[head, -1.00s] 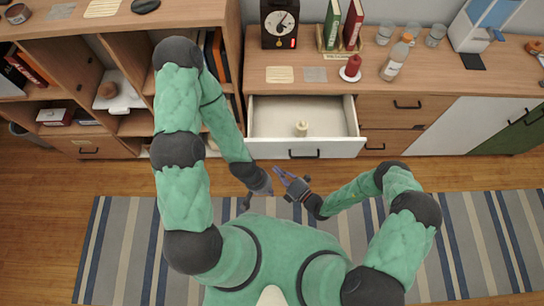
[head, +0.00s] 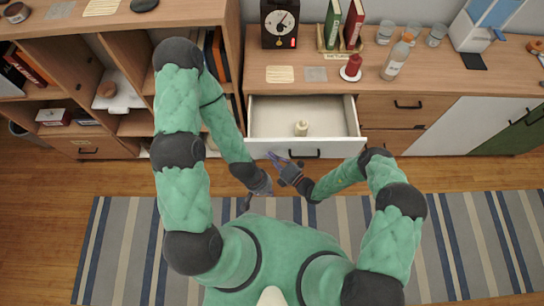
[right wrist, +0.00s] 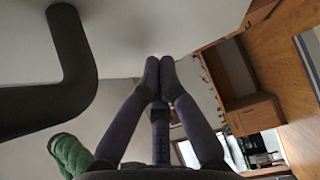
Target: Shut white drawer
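The white drawer (head: 280,148) is pulled open from the wooden cabinet, with a dark handle (head: 304,154) on its front. A small cream object (head: 301,129) stands inside it. My right gripper (head: 273,156) is by the lower left part of the drawer front, left of the handle. In the right wrist view its fingertips (right wrist: 159,66) meet with nothing between them, and the pale drawer front (right wrist: 120,35) and black handle (right wrist: 62,75) are close. Contact with the front cannot be told. My left gripper (head: 247,203) hangs lower left, away from the drawer; its fingers are too small to judge.
The cabinet top (head: 440,75) holds a clock (head: 280,22), books, a red candle (head: 353,66), a bottle (head: 396,60) and glasses. An open shelf (head: 110,45) stands at the left. Wooden floor and a striped rug (head: 470,240) lie in front.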

